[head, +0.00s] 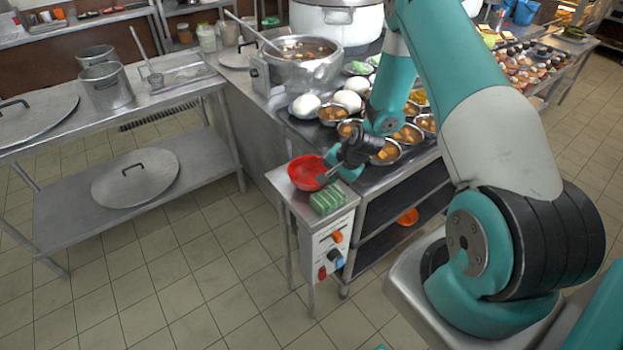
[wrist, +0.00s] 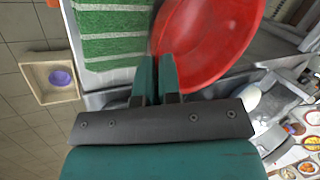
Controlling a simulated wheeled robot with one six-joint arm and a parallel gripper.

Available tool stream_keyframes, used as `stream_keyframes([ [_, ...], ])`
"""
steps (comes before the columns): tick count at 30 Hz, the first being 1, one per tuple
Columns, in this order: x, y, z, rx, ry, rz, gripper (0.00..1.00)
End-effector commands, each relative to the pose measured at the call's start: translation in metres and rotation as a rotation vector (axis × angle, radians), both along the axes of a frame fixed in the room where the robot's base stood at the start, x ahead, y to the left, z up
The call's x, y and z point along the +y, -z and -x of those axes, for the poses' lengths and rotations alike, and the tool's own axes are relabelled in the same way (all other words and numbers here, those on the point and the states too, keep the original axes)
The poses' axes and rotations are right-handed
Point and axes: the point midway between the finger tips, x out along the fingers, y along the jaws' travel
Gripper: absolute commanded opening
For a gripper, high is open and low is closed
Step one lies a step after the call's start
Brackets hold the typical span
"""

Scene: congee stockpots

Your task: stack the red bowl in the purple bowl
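The red bowl (head: 306,173) is at the small steel side stand, beside a green striped block. It fills the upper right of the wrist view (wrist: 215,35). My gripper (head: 328,176) is at the bowl's right side in the head view. In the wrist view my gripper's fingers (wrist: 157,68) are close together with the bowl's near rim between them. I cannot tell whether the bowl touches the stand. A purple bowl (wrist: 61,78) lies inside a beige open box at the left of the wrist view; I do not see it in the head view.
The green striped block (head: 327,200) sits close by on the stand (head: 283,183). The beige box (wrist: 37,73) appears low, near the tiled floor. A counter with several food bowls (head: 408,134) and a large pot (head: 300,70) stands behind.

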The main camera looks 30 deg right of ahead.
Motion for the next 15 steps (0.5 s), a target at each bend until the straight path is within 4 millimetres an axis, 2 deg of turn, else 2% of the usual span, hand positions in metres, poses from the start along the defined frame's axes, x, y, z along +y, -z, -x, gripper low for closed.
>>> stream_keyframes([
  [10, -0.001, 0.0, 0.001, 0.002, 0.001, 0.0, 0.0],
  [15, -0.001, -0.01, 0.0, -0.001, 0.001, 0.002, 0.0],
])
